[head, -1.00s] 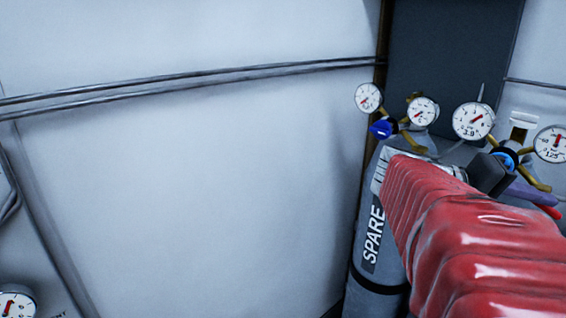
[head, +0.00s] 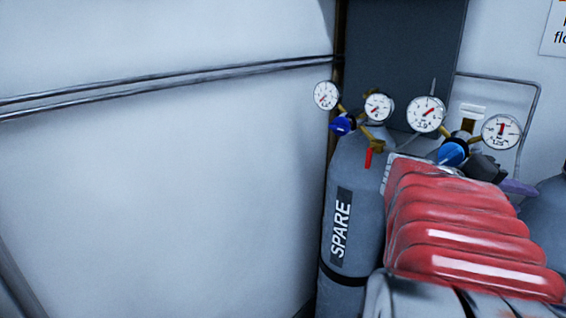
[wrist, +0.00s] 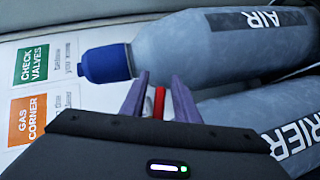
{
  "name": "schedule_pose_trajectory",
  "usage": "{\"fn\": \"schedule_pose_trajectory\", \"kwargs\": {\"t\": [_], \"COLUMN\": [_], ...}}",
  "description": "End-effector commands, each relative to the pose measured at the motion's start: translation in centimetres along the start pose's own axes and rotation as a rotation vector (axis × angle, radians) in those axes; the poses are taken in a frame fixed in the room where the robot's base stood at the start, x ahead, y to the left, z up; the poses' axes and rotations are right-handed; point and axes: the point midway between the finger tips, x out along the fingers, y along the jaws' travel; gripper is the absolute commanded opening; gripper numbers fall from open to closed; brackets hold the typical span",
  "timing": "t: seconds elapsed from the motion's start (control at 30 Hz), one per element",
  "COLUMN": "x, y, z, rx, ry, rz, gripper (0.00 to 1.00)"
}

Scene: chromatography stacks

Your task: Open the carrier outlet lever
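In the wrist view a red lever (wrist: 159,102) shows between the two purple fingers of my gripper (wrist: 160,80). The fingers stand apart, with a gap on each side of it. I cannot tell whether they touch it. The grey carrier cylinder (wrist: 255,110) lies to the right, its label partly cut off. In the head view a regulator with a blue knob (head: 453,152) and two gauges stands behind my red-sleeved arm. My gripper (head: 508,180) is partly hidden there, and no red lever shows at it.
The spare cylinder (head: 340,190) stands left of my arm, with its own regulator and red lever (head: 368,157). The air cylinder (wrist: 220,50) and a blue cap or knob (wrist: 107,63) are close to my gripper. Pipes run along the pale wall (head: 150,190).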

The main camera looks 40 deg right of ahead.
Motion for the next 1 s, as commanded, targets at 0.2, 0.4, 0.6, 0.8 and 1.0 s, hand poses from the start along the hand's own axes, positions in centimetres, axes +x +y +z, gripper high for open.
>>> {"fn": "schedule_pose_trajectory", "kwargs": {"t": [0.2, 0.4, 0.6, 0.8, 1.0], "x": [-0.01, -0.02, -0.02, -0.01, 0.00], "y": [0.00, 0.00, -0.03, -0.07, 0.01], "z": [0.00, 0.01, 0.02, 0.03, 0.05], "rx": [0.000, 0.000, 0.000, -0.001, -0.030], "ry": [0.000, 0.000, 0.000, -0.001, -0.001], "rz": [0.000, 0.000, -0.001, -0.001, 0.024], "gripper": [0.27, 0.13, 0.00, 0.00, 0.00]}}
